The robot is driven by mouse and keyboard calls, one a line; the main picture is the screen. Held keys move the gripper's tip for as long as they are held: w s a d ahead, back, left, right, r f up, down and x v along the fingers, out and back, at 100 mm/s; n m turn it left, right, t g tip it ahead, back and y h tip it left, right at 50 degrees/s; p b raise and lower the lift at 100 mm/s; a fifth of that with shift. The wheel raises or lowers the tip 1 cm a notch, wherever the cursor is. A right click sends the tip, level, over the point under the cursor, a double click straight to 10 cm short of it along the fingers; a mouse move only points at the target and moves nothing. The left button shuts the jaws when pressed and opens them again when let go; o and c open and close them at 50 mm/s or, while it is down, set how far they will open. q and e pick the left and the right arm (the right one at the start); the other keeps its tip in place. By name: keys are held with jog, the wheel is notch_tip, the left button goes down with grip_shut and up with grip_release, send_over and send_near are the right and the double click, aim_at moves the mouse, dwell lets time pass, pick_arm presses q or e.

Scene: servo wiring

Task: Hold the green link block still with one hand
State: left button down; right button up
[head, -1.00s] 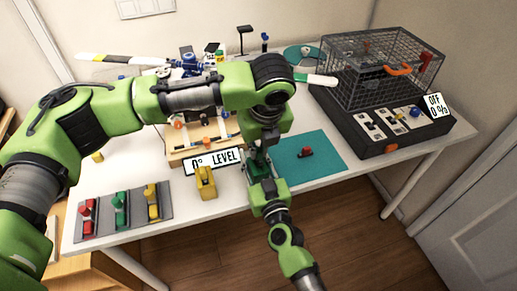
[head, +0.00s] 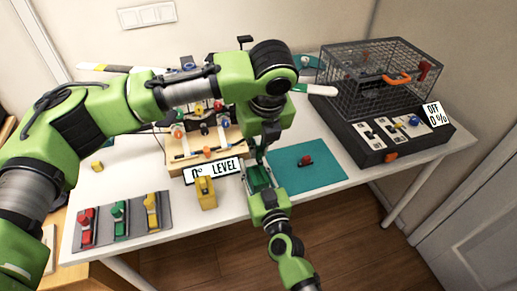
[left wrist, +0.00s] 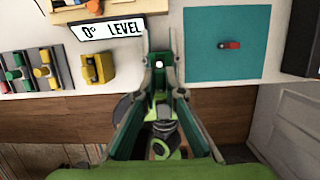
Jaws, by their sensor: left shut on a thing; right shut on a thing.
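The green link block (head: 258,178) is at the table's front edge, left of the teal mat, and is largely hidden by my grippers. In the left wrist view a green piece (left wrist: 159,72) shows between the fingertips. My left gripper (head: 262,152) reaches down to the block from above and is shut on it. My right gripper (head: 265,190) comes up from below and is shut at the same block. The exact contact of each jaw is hard to see.
The teal mat (head: 325,172) carries a small red part (head: 305,160). A yellow block (head: 205,193) and a level sign (head: 213,170) stand left. A rack (head: 140,230) holds red, green and yellow parts. The wire cage (head: 375,75) is at the back right.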

jog(key=o, duration=1.2)
jog(key=v, duration=1.2)
jog(key=shift+s, duration=0.1)
